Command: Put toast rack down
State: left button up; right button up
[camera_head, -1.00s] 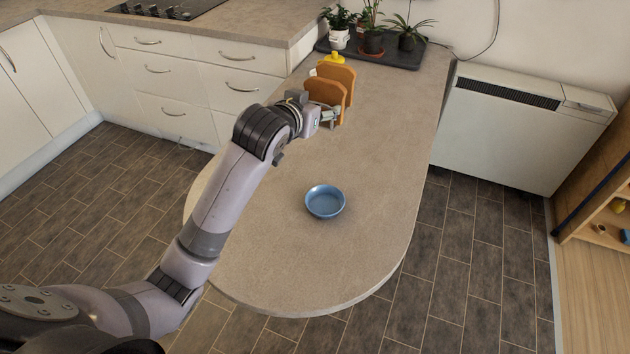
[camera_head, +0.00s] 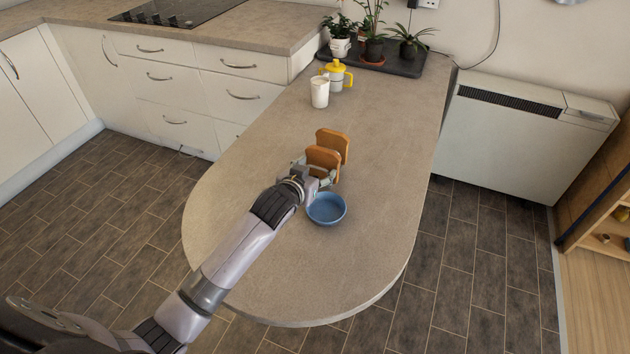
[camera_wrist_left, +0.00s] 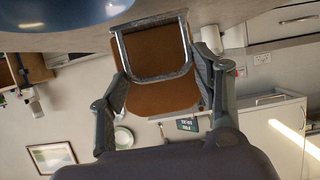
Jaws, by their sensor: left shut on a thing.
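The toast rack (camera_wrist_left: 156,79) shows as a silver wire frame in the left wrist view, with brown toast (camera_wrist_left: 158,98) in it. In the head view the two slices of toast (camera_head: 323,159) stand upright over the middle of the counter. My left gripper (camera_head: 318,172) is shut on the rack, with a finger at each side in the left wrist view (camera_wrist_left: 167,88). I cannot tell whether the rack's base touches the counter. My right gripper is not in view.
A blue bowl (camera_head: 327,209) sits just in front of the rack; its edge also shows in the left wrist view (camera_wrist_left: 65,12). A white cup (camera_head: 319,93) and yellow-lidded cup (camera_head: 336,75) stand farther back, before potted plants on a dark tray (camera_head: 400,65). The counter (camera_head: 385,150) is clear to the right.

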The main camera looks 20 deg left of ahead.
pick_arm(q)
jog(key=shift+f, duration=1.75)
jog(key=o, duration=1.8)
jog(key=shift+c, duration=0.2)
